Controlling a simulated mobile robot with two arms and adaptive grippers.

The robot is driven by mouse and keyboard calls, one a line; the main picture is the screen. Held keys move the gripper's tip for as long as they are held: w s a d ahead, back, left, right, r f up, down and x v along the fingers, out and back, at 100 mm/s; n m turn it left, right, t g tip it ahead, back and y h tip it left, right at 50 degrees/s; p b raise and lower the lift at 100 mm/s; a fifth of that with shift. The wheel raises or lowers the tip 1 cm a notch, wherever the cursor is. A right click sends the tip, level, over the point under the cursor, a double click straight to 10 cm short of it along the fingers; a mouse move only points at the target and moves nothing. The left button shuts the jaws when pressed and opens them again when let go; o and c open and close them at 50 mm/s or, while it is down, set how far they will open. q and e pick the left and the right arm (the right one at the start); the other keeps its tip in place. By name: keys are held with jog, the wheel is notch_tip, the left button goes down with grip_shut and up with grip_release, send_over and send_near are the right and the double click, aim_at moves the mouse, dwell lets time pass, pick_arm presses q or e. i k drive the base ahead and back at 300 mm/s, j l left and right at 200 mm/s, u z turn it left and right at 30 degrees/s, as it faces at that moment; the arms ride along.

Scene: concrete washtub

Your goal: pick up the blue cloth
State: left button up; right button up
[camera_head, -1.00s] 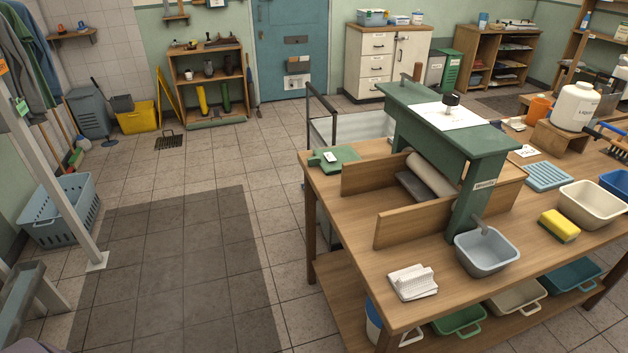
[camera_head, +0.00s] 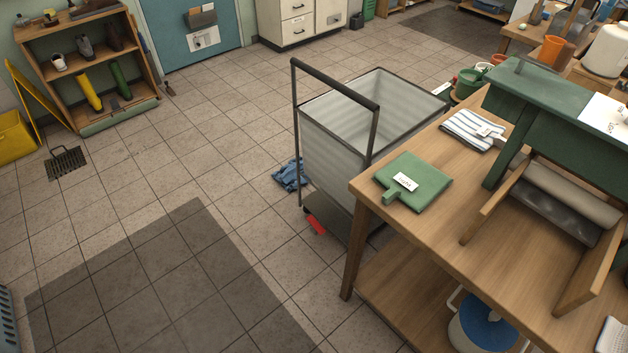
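The blue cloth (camera_head: 289,175) lies crumpled on the tiled floor, just left of a grey wheeled bin cart (camera_head: 340,165). Its right edge is close to the cart's side; I cannot tell whether they touch. Neither of my grippers shows in the head view.
A wooden table (camera_head: 410,243) with a green board (camera_head: 413,182) and a green mangle (camera_head: 545,95) stands on the right. A red object (camera_head: 316,225) lies by the cart's base. A shelf (camera_head: 85,70) and a yellow bin (camera_head: 14,138) stand at the back left. The floor left of the cart is open.

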aim_at(287, 177)
jog(key=i+j, duration=0.1)
jog(key=j, duration=0.2)
jog(key=i+j, duration=0.15)
jog(key=j, duration=0.2)
jog(key=i+j, duration=0.1)
jog(key=j, duration=0.2)
jog(key=i+j+z, duration=0.1)
jog(key=z, duration=0.4)
jog(key=i+j+z, duration=0.2)
jog(key=z, duration=0.25)
